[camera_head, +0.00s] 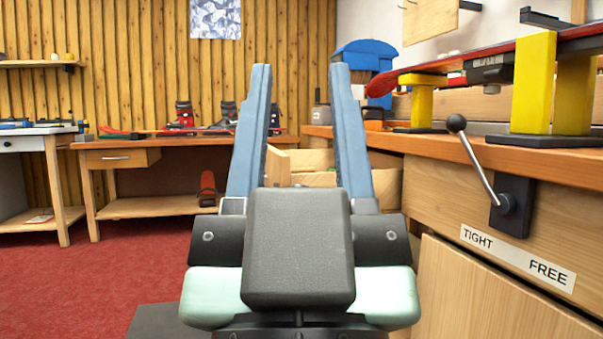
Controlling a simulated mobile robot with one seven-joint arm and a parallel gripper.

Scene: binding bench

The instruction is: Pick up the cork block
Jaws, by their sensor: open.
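My gripper (300,72) is in the middle of the view, pointing forward and away. Its two long blue-grey fingers stand wide apart, with nothing between them. I cannot make out a cork block anywhere in this view. The gripper's fingers and body hide part of the room behind, including part of the wooden bin.
A wooden bench (450,145) on the right carries a red ski (440,78) on yellow supports (533,85). A black-knobbed lever (478,160) juts from its front above a TIGHT/FREE label (517,257). An open wooden bin (318,179) stands ahead. Red carpet (110,270) is clear at left.

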